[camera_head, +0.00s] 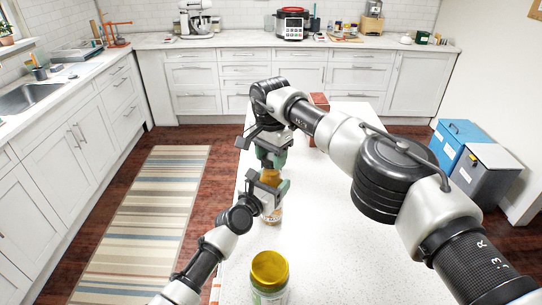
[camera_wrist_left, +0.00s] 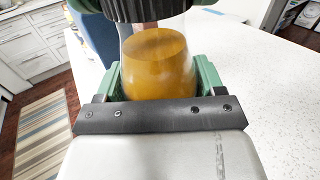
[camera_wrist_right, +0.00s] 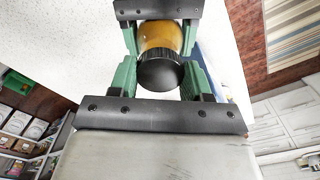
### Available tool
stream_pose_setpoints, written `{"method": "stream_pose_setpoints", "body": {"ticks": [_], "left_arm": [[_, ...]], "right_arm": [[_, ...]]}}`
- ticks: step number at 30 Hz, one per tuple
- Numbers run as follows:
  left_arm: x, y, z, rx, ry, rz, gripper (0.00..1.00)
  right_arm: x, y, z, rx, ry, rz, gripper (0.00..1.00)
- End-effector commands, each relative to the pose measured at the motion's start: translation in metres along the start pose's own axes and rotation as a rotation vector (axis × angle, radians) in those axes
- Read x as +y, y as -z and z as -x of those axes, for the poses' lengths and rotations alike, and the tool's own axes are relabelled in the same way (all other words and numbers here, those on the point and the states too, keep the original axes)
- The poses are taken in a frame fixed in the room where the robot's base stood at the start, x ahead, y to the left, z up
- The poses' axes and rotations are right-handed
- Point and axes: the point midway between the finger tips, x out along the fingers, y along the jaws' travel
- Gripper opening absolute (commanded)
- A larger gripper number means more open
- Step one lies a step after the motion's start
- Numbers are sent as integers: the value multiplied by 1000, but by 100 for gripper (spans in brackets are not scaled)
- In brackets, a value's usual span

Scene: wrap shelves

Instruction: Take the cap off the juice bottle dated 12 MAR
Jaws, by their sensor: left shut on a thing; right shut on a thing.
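An orange juice bottle (camera_wrist_left: 158,75) sits between the green fingers of my left gripper (camera_head: 272,184), which is shut on its body. My right gripper (camera_head: 271,154) is directly above, shut on the bottle's black cap (camera_wrist_right: 160,74). In the right wrist view the orange body (camera_wrist_right: 160,38) shows right behind the cap, and I cannot tell whether the two are apart. No date is readable. In the head view the grippers hide most of the bottle.
A jar with a yellow lid (camera_head: 269,268) stands on the white island top (camera_head: 345,230) near the front. A label-bearing container (camera_head: 271,214) shows just below my left gripper. A reddish-brown box (camera_head: 319,101) stands at the back. The island's right side is clear.

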Motion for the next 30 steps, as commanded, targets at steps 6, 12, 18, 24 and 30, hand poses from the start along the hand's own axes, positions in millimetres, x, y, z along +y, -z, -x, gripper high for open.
{"method": "stream_pose_setpoints", "body": {"ticks": [6, 12, 18, 24, 30], "left_arm": [[-2, 0, 0, -1, 3, -1, 2], [-2, 0, 0, 0, 3, 0, 2], [-1, 0, 0, 0, 2, 1, 2], [-1, 0, 0, 0, 2, 2, 2], [-1, 0, 0, 0, 2, 2, 2]], "right_arm": [[0, 2, 1, 5, 4, 299, 20], [0, 2, 1, 6, 4, 304, 20], [0, 2, 1, 5, 4, 304, 20], [0, 2, 1, 5, 3, 303, 20], [0, 2, 5, 5, 3, 303, 20]]}}
